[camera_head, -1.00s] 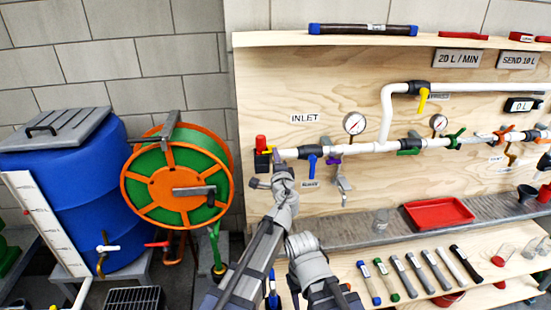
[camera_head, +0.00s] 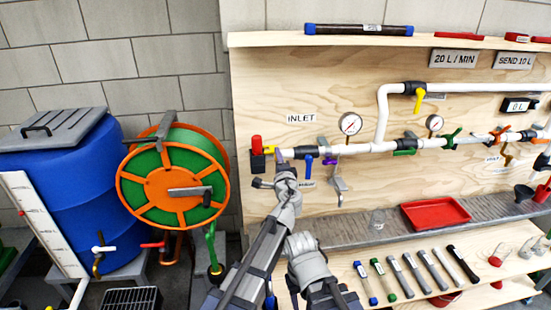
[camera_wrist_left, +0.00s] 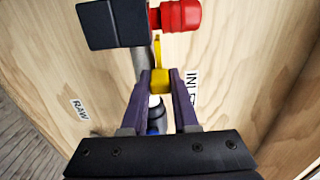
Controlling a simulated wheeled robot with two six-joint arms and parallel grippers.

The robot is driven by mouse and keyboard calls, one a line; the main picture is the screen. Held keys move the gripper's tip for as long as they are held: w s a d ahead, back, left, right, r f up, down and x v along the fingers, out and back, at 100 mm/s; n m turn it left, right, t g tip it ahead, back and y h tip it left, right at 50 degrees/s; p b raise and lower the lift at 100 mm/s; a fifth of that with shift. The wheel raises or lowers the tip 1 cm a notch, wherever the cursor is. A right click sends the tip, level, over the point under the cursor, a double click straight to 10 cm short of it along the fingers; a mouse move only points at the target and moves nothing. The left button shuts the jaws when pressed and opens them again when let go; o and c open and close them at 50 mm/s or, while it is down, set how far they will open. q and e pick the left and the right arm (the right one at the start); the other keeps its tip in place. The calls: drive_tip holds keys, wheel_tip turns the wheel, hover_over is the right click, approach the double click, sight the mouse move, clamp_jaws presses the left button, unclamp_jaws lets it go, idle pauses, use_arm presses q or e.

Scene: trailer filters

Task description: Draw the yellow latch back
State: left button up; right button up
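The yellow latch (camera_head: 269,150) sits at the left end of the white inlet pipe, beside a black block (camera_head: 257,162) with a red knob (camera_head: 256,143). In the left wrist view the latch (camera_wrist_left: 159,80) shows as a yellow block with a thin stem reaching up toward the black block (camera_wrist_left: 112,24) and red knob (camera_wrist_left: 178,15). My left gripper (camera_head: 281,158) is at the latch. In the wrist view its two purple fingers (camera_wrist_left: 159,84) lie against both sides of the yellow block.
A blue-handled valve (camera_head: 308,162) and a pressure gauge (camera_head: 350,124) are just right of the latch on the pipe. A hose reel (camera_head: 172,185) and blue barrel (camera_head: 80,205) stand at left. A red tray (camera_head: 436,213) rests on the grey ledge at right.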

use_arm(q)
drive_tip(key=shift+o, duration=1.4)
drive_tip(key=shift+d, duration=0.35)
drive_tip(key=shift+o, duration=0.8)
drive_tip(key=shift+a, duration=0.15)
drive_tip(key=shift+r, duration=0.1)
